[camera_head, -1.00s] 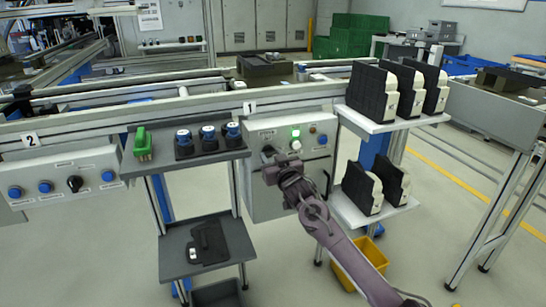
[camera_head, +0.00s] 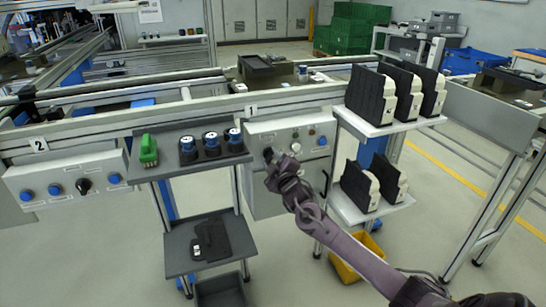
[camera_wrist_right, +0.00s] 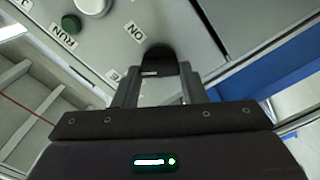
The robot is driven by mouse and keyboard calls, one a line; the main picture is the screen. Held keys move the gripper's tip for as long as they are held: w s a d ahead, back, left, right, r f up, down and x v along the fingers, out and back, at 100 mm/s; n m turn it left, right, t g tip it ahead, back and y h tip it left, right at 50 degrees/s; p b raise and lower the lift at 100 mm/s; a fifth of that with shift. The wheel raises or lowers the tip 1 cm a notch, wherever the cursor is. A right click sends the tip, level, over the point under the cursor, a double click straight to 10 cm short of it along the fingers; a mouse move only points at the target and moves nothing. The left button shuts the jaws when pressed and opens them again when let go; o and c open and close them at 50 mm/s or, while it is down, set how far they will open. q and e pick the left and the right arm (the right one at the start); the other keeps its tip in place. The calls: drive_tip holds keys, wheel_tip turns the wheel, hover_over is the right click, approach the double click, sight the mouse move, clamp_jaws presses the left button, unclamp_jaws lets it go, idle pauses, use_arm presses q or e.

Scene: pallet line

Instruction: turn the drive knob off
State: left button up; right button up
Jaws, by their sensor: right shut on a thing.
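The black drive knob (camera_wrist_right: 162,62) sits on the grey control box (camera_head: 262,199) marked 1. In the right wrist view it is between the two fingers of my right gripper (camera_wrist_right: 160,90), which is shut on it. An ON label (camera_wrist_right: 135,32) is beside the knob, and another label near the left finger is partly hidden. In the head view my right gripper (camera_head: 270,160) is at the left part of the box face and covers part of the knob. The green lamp (camera_head: 295,133) on the box looks unlit. My left gripper is not in view.
A second control panel (camera_head: 66,177) marked 2 is at the left. A shelf stand (camera_head: 190,168) holds a green item (camera_head: 148,150) and several blue-topped parts. Black and white units (camera_head: 371,97) stand on shelves at the right. A yellow bin (camera_head: 356,262) is on the floor.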

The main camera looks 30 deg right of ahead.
drive_tip(key=n+p, duration=0.1)
drive_tip(key=n, duration=0.2)
drive_tip(key=shift+n, duration=0.3)
use_arm(q)
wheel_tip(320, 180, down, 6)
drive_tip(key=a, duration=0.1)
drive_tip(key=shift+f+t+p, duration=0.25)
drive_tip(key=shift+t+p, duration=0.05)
drive_tip(key=shift+p, duration=0.1)
use_arm(e)
drive_tip(key=shift+f+n, duration=0.1)
drive_tip(key=shift+n, duration=1.6)
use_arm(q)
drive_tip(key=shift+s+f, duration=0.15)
use_arm(e)
drive_tip(key=o, duration=1)
drive_tip(key=shift+a, duration=0.1)
drive_tip(key=shift+s, duration=0.35)
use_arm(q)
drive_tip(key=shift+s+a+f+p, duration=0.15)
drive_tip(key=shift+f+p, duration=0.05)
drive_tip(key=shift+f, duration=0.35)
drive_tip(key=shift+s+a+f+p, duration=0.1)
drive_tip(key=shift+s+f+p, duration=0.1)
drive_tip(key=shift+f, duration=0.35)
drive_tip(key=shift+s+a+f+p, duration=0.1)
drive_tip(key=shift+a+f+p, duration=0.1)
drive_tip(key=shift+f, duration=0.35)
use_arm(e)
drive_tip(key=v, duration=0.7)
